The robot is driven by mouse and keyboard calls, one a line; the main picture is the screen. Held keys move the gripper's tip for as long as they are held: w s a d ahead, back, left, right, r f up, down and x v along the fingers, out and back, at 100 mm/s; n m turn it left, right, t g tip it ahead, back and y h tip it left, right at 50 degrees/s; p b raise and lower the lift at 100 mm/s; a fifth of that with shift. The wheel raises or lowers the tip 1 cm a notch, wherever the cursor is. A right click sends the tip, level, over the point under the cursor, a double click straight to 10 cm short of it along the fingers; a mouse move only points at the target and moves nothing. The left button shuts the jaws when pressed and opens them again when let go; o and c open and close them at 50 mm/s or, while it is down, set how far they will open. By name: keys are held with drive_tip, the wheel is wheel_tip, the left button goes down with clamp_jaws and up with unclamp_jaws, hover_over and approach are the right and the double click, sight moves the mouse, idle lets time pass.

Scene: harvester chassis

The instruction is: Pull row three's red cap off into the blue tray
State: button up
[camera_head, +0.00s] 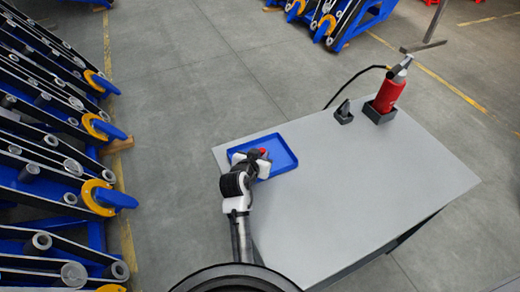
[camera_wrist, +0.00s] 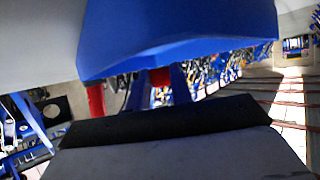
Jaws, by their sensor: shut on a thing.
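The red cap (camera_head: 263,151) shows as a small red patch at the tip of my gripper (camera_head: 258,156) in the head view. My gripper is shut on it, over the blue tray (camera_head: 287,152) on the grey table. My wrist and jaws hide part of the tray. I cannot tell whether the cap touches the tray floor. In the wrist view, a red patch (camera_wrist: 160,90) shows between two dark blue prongs, under a large blue surface that is probably the tray (camera_wrist: 180,30). The visible blue row tips (camera_head: 122,199) at the left, with yellow rings, show no red cap.
The grey table (camera_head: 350,190) is mostly clear. A red bottle-like tool (camera_head: 389,94) stands in a dark holder at its back right, beside a small dark block (camera_head: 344,112). The chassis rows (camera_head: 40,150) stand at the left, with open floor between.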

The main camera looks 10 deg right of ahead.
drive_tip(key=shift+f, duration=0.2)
drive_tip(key=o, duration=1)
drive_tip(key=b+v, duration=0.3)
drive_tip(key=v, duration=1.1)
drive_tip(key=shift+f+b, duration=0.1)
drive_tip(key=shift+b, duration=0.25)
